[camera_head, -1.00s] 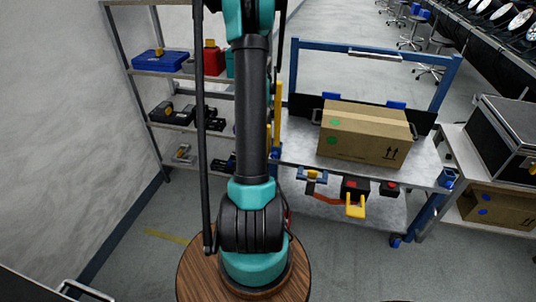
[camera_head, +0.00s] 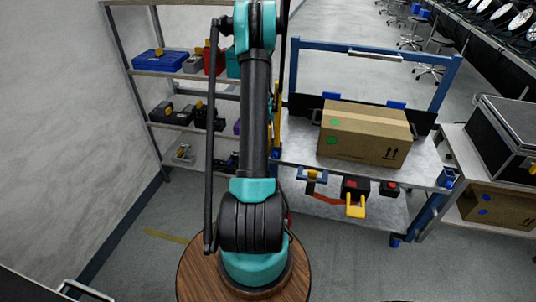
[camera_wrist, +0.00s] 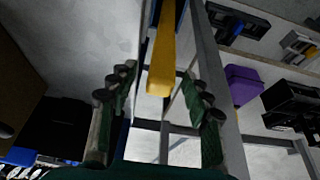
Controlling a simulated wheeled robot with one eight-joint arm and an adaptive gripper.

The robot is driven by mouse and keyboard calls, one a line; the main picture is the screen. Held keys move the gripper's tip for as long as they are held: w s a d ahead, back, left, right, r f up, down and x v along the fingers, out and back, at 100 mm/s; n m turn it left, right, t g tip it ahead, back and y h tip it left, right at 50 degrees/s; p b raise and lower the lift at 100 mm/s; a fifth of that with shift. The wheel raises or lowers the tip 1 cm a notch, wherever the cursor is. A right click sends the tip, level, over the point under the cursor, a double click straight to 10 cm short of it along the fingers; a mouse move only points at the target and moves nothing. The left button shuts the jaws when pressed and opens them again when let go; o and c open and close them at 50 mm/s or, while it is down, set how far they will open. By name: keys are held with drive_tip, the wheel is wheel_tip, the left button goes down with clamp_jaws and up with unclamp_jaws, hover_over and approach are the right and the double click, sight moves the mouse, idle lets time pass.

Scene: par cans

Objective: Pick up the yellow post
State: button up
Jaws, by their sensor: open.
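The yellow post (camera_wrist: 162,60) is a long bar that enters from the top of the wrist view. Its blunt lower end hangs between the two dark green fingers of my gripper (camera_wrist: 157,82). The fingers are open, with a visible gap on both sides of the post in the picture. I cannot tell how far the post is in depth. In the head view a narrow strip of the yellow post (camera_head: 277,108) shows just right of my arm. My gripper is hidden in that view.
A shelf rack (camera_head: 158,74) with toolboxes and tools stands at the left. A blue-framed cart (camera_head: 435,176) carries a cardboard box (camera_head: 364,133) at the right. A purple box (camera_wrist: 244,86) sits on a shelf right of my gripper.

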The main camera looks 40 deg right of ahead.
drive_tip(key=shift+f, duration=0.15)
drive_tip(key=c, duration=1.1)
clamp_jaws()
